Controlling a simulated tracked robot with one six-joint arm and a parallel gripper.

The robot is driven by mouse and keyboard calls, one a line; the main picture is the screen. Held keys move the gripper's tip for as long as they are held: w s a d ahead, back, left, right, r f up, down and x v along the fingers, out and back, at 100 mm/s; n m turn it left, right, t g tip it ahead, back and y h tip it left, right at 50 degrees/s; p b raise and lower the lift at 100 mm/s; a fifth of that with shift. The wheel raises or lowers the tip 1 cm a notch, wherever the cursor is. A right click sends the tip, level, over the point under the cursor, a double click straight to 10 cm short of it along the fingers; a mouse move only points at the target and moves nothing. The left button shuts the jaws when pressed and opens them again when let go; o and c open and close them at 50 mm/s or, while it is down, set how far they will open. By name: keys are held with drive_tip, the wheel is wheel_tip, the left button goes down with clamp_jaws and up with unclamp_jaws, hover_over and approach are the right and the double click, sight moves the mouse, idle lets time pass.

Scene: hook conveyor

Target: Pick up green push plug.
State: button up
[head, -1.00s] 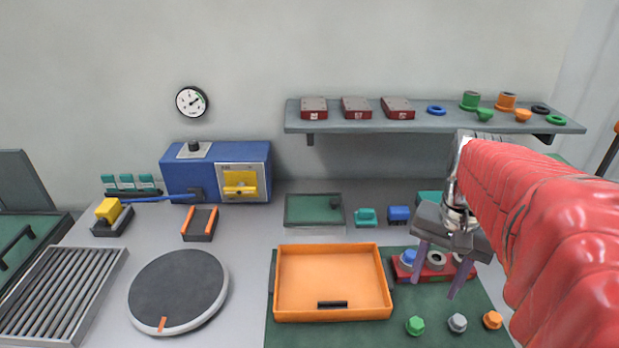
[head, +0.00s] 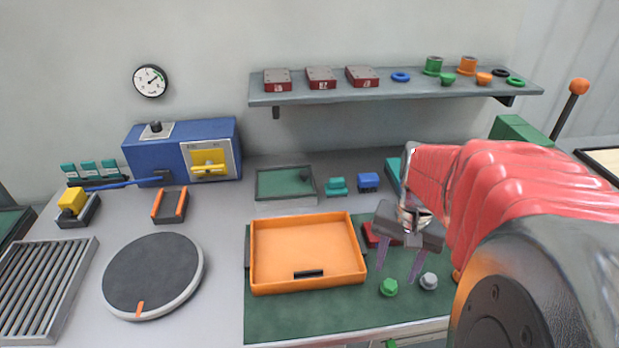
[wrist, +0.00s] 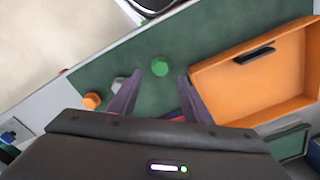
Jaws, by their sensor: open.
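A green push plug (head: 388,287) with a faceted head sits on the dark green mat (head: 290,318), just right of the orange tray's front corner. It also shows in the wrist view (wrist: 160,67), ahead of and between my fingertips. My gripper (head: 398,268) is open and empty, its two purple fingers pointing down above the mat. In the wrist view my gripper (wrist: 160,80) has the plug roughly centred between the fingers, with clear gaps either side. I cannot tell its exact height above the plug.
A grey plug (head: 428,281) stands close right of the green one; an orange plug (wrist: 92,101) is farther along. The orange tray (head: 306,284) lies left. A red block (head: 371,236) is partly hidden behind my gripper. A shelf (head: 395,91) holds parts at the back.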

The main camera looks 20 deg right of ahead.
sight(391, 283)
wheel_tip(391, 283, down, 5)
drive_tip(key=shift+a, duration=0.15)
idle(0.6)
drive_tip(key=c, duration=1)
drive_tip(key=shift+c, duration=0.2)
drive_tip(key=shift+r, duration=0.3)
clamp_jaws()
wheel_tip(391, 283, up, 10)
drive_tip(key=shift+f, duration=0.25)
